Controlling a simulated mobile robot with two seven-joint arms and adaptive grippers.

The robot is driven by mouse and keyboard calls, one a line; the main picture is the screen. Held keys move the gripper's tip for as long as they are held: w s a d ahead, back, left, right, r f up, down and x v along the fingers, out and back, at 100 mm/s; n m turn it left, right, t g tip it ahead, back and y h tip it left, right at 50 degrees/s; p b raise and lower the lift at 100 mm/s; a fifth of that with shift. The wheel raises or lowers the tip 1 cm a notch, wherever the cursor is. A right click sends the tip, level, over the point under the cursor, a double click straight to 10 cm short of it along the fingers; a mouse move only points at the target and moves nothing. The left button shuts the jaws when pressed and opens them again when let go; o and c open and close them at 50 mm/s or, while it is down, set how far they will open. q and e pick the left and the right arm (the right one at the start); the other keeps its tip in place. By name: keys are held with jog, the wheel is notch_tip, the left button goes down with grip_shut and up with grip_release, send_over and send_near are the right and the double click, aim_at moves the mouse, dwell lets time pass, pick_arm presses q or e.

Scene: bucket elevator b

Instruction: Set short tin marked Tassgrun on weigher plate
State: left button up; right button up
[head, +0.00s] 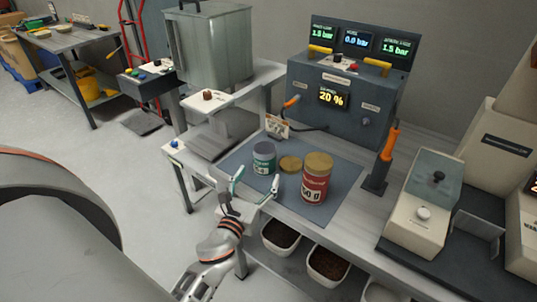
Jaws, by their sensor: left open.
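A short grey tin with a green label (264,158) stands upright on the blue-grey mat (345,174); its lettering is too small to read for certain. My left gripper (257,181) is open, at the front edge of the mat. Its fingers are spread on the near side of the short tin, and I cannot tell whether they touch it. A taller red tin with a gold lid (317,163) stands to the right. I cannot tell for certain which surface is the weigher plate. My right gripper is not in view.
A gold disc (290,164) lies between the tins. A small card (277,127) and a control box reading 20 % (350,75) stand behind. An orange-handled tool (388,150) stands upright at right, near a beige device (430,195). White bins (330,266) sit below.

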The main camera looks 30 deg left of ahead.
aim_at(261, 167)
pick_arm(q)
jog(key=shift+w+a+f, duration=0.15)
jog(key=shift+a+f, duration=0.05)
jog(key=shift+a, duration=0.05)
jog(key=shift+p+x, duration=0.4)
jog(key=shift+x, duration=1.05)
jog(key=x, duration=0.3)
jog(key=shift+w+a+r+p, duration=0.2)
jog(key=shift+w+p, duration=0.05)
jog(key=shift+p, duration=0.05)
jog(key=shift+w+a, duration=0.1)
jog(key=shift+w, duration=0.3)
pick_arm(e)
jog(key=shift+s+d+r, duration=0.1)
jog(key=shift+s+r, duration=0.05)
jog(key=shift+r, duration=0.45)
pick_arm(q)
jog(key=c, duration=1.1)
